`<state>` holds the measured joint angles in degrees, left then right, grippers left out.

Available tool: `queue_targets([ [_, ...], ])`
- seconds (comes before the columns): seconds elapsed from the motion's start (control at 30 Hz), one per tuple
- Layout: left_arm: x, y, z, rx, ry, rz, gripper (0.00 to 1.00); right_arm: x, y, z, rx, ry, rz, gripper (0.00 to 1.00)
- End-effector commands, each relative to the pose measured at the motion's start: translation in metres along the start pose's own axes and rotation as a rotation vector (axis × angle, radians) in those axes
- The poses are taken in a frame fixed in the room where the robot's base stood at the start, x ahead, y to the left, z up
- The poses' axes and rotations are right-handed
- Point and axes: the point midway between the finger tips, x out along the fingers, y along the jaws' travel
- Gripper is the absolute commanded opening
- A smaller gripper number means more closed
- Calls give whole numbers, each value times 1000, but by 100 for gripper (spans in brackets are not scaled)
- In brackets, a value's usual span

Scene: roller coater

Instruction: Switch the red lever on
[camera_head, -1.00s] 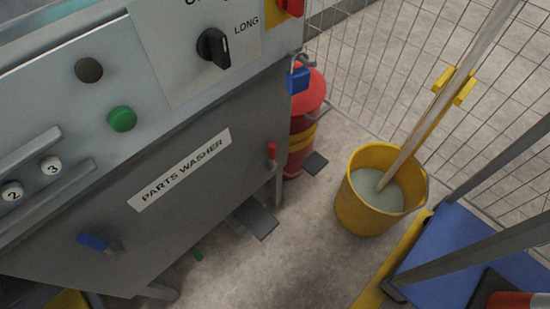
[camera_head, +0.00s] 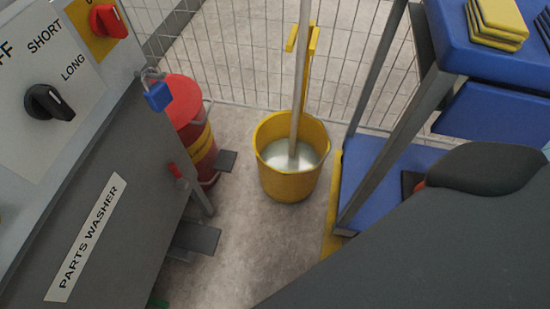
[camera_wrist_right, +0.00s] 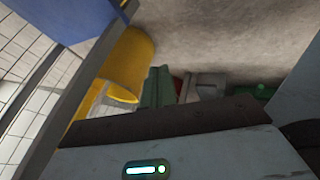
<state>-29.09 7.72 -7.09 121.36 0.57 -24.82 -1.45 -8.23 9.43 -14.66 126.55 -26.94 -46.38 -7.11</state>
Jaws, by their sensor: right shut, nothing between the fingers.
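The lever cannot be made out for certain in that view. My left gripper is in neither view.
A yellow bucket (camera_head: 290,165) with a mop stands on the floor right of the washer. A red drum (camera_head: 190,125) stands behind the washer's corner. A blue cart (camera_head: 385,170) is at the right. A wire fence (camera_head: 240,50) closes the back.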

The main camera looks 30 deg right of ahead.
Motion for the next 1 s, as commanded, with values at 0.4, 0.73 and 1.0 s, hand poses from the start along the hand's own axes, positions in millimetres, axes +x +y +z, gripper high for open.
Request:
queue_targets([
  [0.4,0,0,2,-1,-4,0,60,27,42,-174,-457,595,320,0],
  [0.73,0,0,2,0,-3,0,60,5,25,-286,-928,1039,528,0],
  [1.0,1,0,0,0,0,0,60,-3,10,-311,-1107,1178,578,0],
])
